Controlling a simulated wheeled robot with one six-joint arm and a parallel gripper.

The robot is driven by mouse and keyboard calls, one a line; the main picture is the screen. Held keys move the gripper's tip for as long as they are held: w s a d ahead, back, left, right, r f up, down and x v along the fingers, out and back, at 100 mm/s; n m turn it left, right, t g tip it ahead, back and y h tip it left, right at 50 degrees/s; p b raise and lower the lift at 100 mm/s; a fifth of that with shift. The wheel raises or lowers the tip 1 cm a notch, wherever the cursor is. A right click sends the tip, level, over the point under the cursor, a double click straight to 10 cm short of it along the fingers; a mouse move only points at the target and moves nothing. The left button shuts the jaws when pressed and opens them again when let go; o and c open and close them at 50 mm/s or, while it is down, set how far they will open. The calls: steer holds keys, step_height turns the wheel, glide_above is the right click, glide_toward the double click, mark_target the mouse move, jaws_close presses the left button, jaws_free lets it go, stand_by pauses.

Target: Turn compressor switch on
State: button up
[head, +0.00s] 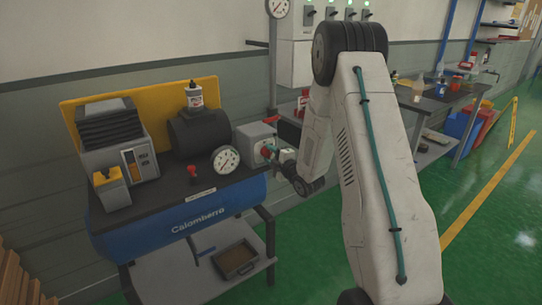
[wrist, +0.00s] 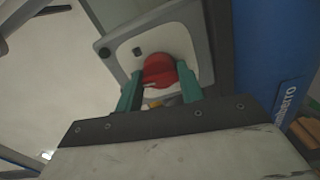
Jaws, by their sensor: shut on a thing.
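The compressor (head: 180,222) stands against the wall at the left, with a blue body and a dark top. Its switch box (head: 251,138) is a grey box at the right end. In the wrist view the box's pale face (wrist: 185,45) carries a red rotary switch knob (wrist: 159,71). My gripper (head: 272,154) is at that face in the head view. In the wrist view its two green fingers (wrist: 160,88) are on either side of the red knob and shut on it. The knob's lower part is partly hidden, so its exact turn angle is hard to tell.
A round gauge (head: 226,160) and a small red knob (head: 193,172) sit on the compressor top. A workbench (head: 440,105) stands at the right; green floor is free.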

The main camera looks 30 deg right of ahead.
steer(key=m, duration=0.5)
steer(key=shift+m, duration=2.5)
steer(key=shift+f, duration=0.1)
steer(key=o, duration=1)
steer(key=s, duration=0.8)
steer(key=shift+d, duration=0.15)
steer(key=shift+w, duration=0.1)
